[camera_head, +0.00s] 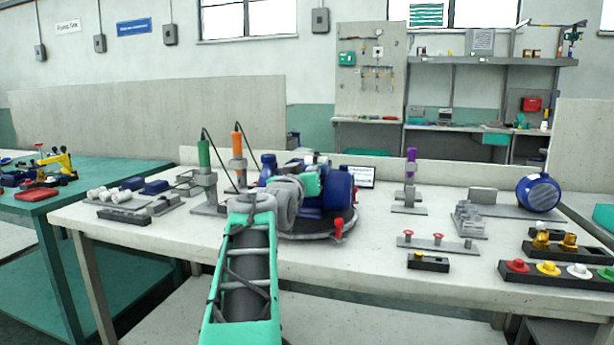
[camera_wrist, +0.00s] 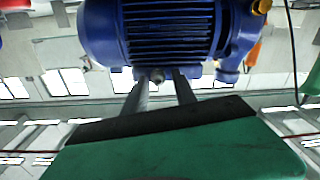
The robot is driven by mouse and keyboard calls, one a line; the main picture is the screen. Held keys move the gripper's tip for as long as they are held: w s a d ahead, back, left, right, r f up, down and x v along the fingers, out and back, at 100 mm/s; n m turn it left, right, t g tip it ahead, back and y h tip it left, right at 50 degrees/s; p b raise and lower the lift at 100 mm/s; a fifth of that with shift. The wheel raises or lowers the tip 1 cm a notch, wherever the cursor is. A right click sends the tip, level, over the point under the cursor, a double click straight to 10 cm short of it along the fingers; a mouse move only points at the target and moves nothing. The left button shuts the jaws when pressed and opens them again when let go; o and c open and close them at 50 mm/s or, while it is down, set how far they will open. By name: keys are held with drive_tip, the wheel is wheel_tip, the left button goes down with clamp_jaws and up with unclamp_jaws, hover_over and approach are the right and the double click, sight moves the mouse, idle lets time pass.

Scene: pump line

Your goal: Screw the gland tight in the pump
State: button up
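The blue pump (camera_head: 338,188) stands on a dark round plate (camera_head: 320,233) in the middle of the bench, partly hidden by my arm. In the wrist view its ribbed blue body (camera_wrist: 165,30) fills the top. A brass fitting (camera_wrist: 262,6), which may be the gland, sits on the pump at the upper right, cut by the frame edge. My gripper (camera_wrist: 160,76) has its two grey fingers apart, pointing at the pump's edge. A small grey knob (camera_wrist: 157,76) shows between the fingertips; I cannot tell whether they touch it. The fingers are hidden in the head view.
Green (camera_head: 204,155) and orange (camera_head: 238,143) tools stand in holders left of the pump. A purple-handled tool (camera_head: 411,160) stands to its right. Brass parts (camera_head: 569,243) sit in a black tray, behind a block of coloured buttons (camera_head: 550,270).

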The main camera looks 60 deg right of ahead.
drive_tip(key=shift+o, duration=0.3)
drive_tip(key=shift+s+f, duration=0.1)
drive_tip(key=shift+f, duration=0.05)
drive_tip(key=n+p, duration=0.1)
drive_tip(key=n, duration=0.2)
drive_tip(key=shift+f+n, duration=0.1)
drive_tip(key=shift+n, duration=0.3)
drive_tip(key=shift+c, duration=0.5)
drive_tip(key=shift+s, duration=0.1)
clamp_jaws()
idle(0.5)
